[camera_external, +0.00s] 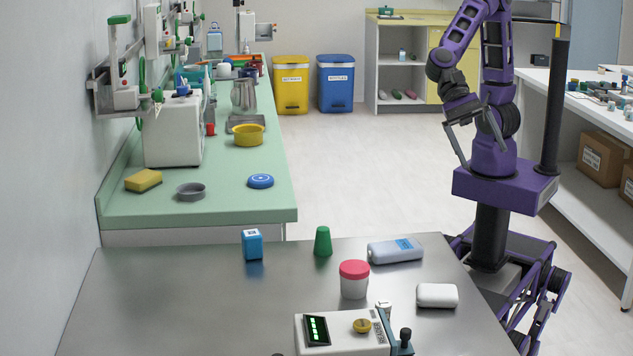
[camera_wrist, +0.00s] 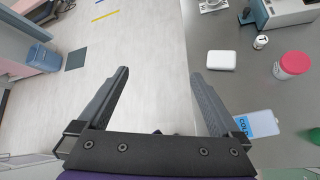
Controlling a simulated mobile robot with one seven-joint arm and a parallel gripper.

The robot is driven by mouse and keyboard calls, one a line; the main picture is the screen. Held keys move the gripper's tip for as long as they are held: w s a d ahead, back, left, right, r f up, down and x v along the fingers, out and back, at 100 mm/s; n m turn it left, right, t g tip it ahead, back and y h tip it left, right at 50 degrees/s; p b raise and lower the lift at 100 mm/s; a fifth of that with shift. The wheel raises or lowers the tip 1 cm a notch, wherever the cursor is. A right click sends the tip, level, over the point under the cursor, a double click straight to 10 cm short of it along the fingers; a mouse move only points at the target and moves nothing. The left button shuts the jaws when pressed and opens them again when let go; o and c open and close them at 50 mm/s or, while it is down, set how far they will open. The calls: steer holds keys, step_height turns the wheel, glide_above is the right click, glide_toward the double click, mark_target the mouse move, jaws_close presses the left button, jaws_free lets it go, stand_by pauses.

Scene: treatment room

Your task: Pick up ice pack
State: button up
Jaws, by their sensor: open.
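The ice pack (camera_external: 395,251) is a pale blue-grey flat pack with a blue label, lying on the steel table near its far right edge. In the wrist view the ice pack (camera_wrist: 262,123) is at the lower right, its label reading "COLD", partly hidden behind the right finger. My gripper (camera_external: 482,156) is above and to the right of the table, apart from the pack. In the wrist view my gripper (camera_wrist: 160,74) has its fingers wide apart, with only floor between them.
Close to the pack stand a red-lidded jar (camera_external: 354,281), a green cup (camera_external: 323,241) and a white case (camera_external: 437,296). A blue box (camera_external: 252,245) is farther left. A white device (camera_external: 342,334) is at the front. The table's left part is clear.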

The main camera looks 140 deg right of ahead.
steer(key=s+f+n+g+h, duration=0.55)
steer(key=s+f+n, duration=0.45)
steer(key=f+n, duration=0.2)
steer(key=s+d+f+n+h+p, duration=0.1)
steer(key=s+d+f+n+h, duration=0.3)
steer(key=d+n+h, duration=0.75)
steer(key=n+t+p, duration=0.1)
steer(key=n+t, duration=1)
steer(key=n, duration=2.4)
glide_toward(399, 245)
steer(key=b+x, duration=0.1)
steer(key=x, duration=0.3)
steer(key=shift+w+d+f+b, duration=0.1)
steer(key=shift+w+d+b, duration=0.1)
steer(key=shift+d+b, duration=0.15)
steer(key=shift+g, duration=0.25)
steer(key=shift+b+x, duration=0.35)
steer(key=shift+x, duration=2.75)
steer(key=shift+w+a, duration=0.1)
steer(key=shift+a, duration=0.1)
